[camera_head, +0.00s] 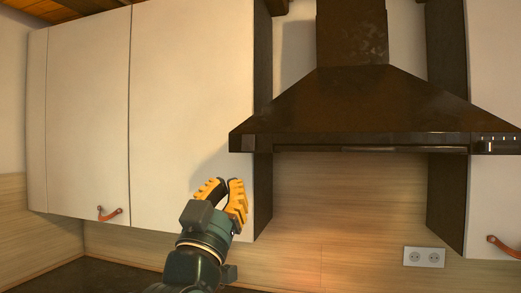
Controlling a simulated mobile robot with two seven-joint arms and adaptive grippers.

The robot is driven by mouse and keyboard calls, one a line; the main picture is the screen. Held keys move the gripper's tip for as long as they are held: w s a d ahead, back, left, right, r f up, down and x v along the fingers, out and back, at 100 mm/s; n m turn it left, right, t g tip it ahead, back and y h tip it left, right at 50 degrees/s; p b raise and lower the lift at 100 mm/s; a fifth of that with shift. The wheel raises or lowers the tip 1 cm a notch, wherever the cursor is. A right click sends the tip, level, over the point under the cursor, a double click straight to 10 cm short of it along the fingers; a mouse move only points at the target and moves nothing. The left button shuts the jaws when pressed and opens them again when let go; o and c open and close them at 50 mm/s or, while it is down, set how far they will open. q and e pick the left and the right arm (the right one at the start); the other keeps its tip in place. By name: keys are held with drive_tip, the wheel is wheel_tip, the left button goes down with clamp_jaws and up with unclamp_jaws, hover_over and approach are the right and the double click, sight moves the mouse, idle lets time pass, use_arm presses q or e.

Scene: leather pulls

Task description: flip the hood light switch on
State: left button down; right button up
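The dark range hood (350,105) hangs on the wall at the centre right. At the right end of its front edge is a small control panel with a row of pale marks and a small bright switch (489,146); its exact position is too small to read. My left gripper (229,182) has orange finger pads and points up, in front of the lower right part of the white cabinet. It is left of the hood and far from the switch. Its fingertips come together with nothing visible between them. My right gripper is not in view.
White cabinets (185,90) with orange leather pulls (110,214) flank the hood on the left and right. A double wall socket (424,257) sits below the hood. A dark counter (105,278) shows at bottom left. The space below the hood is clear.

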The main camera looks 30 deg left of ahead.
use_arm(q)
drive_tip(key=shift+s+d+r, duration=0.1)
drive_tip(key=shift+s+r, duration=0.15)
drive_tip(key=shift+r, duration=0.25)
drive_tip(key=shift+s, duration=0.1)
drive_tip(key=p, duration=0.3)
approach(252, 138)
wheel_tip(252, 138, up, 5)
drive_tip(key=w, duration=0.3)
drive_tip(key=w+a+f, duration=0.1)
drive_tip(key=shift+w+a, duration=0.1)
drive_tip(key=shift+w, duration=0.3)
